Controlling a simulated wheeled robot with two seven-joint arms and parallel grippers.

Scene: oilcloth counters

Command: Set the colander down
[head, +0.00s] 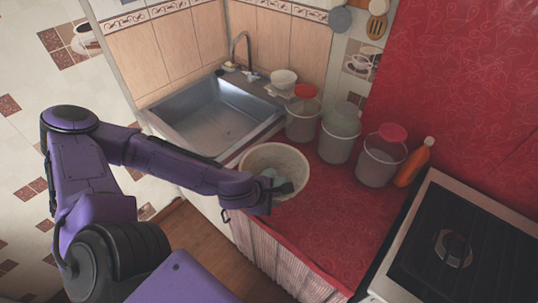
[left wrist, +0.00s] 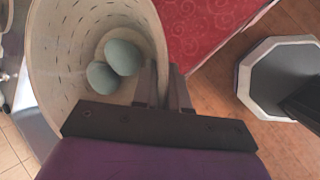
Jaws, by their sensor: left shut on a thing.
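The cream colander (head: 273,157) is at the front edge of the red counter, beside the sink, in the head view. My left gripper (head: 284,189) is at its near rim. In the left wrist view the colander (left wrist: 60,60) fills the upper left, with two blue-grey egg-shaped things (left wrist: 113,66) inside. The fingers of my left gripper (left wrist: 163,88) are shut on the colander's wall. Whether its base touches the counter is hidden. My right gripper is not in view.
The red oilcloth counter (head: 320,215) has bare room to the right of the colander. Several lidded buckets (head: 341,135) and an orange bottle (head: 413,163) stand behind. A metal sink (head: 215,115) is to the left, a black stove (head: 450,240) to the right.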

